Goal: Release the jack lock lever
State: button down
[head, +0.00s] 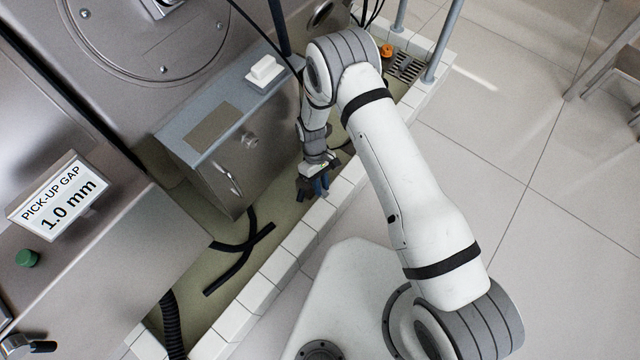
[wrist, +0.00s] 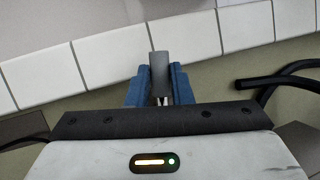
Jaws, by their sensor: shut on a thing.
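My gripper (head: 318,186) is low over the tiled channel, right of the grey cabinet, in the head view. In the wrist view its blue fingers (wrist: 160,88) are closed on the two sides of an upright grey bar (wrist: 159,66), which looks like the jack lock lever. The bar stands up between the fingertips, with the white tile kerb behind it. Its base is hidden by my gripper. In the head view the fingers and wrist cover the bar, so I cannot tell its angle there.
A grey cabinet (head: 228,165) stands close left of my gripper. White kerb tiles (head: 320,214) edge the channel. Black hoses (head: 240,257) lie in it nearer the camera. A drain grate (head: 405,66) and blue-grey posts (head: 443,42) are farther back. Open floor (head: 550,240) is at right.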

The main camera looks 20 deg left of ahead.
jog(key=c, duration=1.3)
grip_release()
jog(key=shift+w+a, duration=0.15)
notch_tip(320, 180, up, 10)
jog(key=p, duration=0.3)
jog(key=shift+p, duration=0.4)
jog(key=shift+r, duration=0.1)
